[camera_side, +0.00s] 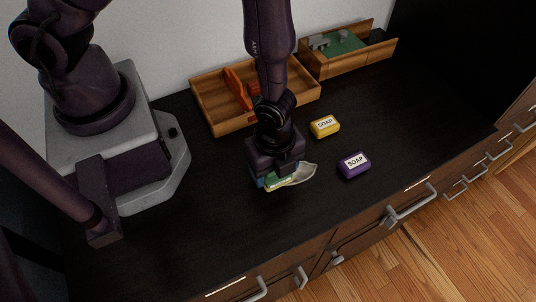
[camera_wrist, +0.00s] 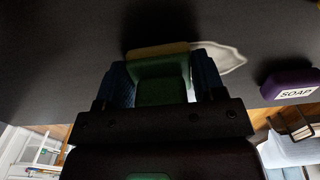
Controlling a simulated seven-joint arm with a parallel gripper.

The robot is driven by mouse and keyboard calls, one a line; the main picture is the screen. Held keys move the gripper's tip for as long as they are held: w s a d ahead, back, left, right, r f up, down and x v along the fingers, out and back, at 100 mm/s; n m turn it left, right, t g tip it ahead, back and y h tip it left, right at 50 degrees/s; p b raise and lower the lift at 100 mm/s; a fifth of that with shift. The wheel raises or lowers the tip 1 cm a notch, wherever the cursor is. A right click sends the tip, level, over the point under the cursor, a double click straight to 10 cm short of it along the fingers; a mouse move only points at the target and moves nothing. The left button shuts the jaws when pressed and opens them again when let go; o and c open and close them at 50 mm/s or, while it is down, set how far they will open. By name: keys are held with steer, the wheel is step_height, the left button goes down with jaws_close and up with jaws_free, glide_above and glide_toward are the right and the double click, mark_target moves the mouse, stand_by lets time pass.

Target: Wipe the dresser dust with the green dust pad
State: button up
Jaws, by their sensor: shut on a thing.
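My gripper (camera_side: 272,180) is shut on the green dust pad (camera_side: 284,182), low over the dark dresser top (camera_side: 225,215). In the wrist view the pad (camera_wrist: 162,84) sits between the two blue fingers of my gripper (camera_wrist: 163,75), with a yellowish strip along its far edge. A pale, leaf-shaped patch (camera_side: 305,172) with a light rim lies partly under and to the right of the pad. It also shows in the wrist view (camera_wrist: 228,56). Part of it is hidden by the pad and gripper. I cannot tell whether the pad touches the dresser top.
A yellow soap (camera_side: 324,126) and a purple soap (camera_side: 354,165) lie to the right. A wooden tray (camera_side: 223,125) with orange dividers stands behind my gripper, and a second wooden box (camera_side: 350,62) stands farther right. The front of the top is clear.

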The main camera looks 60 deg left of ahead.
mark_target(306, 181)
steer(key=shift+d, duration=2)
steer(key=shift+w, duration=0.7)
steer(key=shift+w+a, duration=0.1)
steer(key=shift+a, duration=3.55)
steer(key=shift+w+a, duration=0.15)
steer(key=shift+w, duration=0.75)
steer(key=shift+d, duration=3.6)
steer(key=shift+w+d, duration=0.1)
steer(key=shift+d, duration=0.15)
steer(key=shift+w, duration=0.75)
steer(key=shift+s+a, duration=0.1)
steer(key=shift+a, duration=3.8)
step_height(306, 181, up, 8)
steer(key=shift+d, duration=0.1)
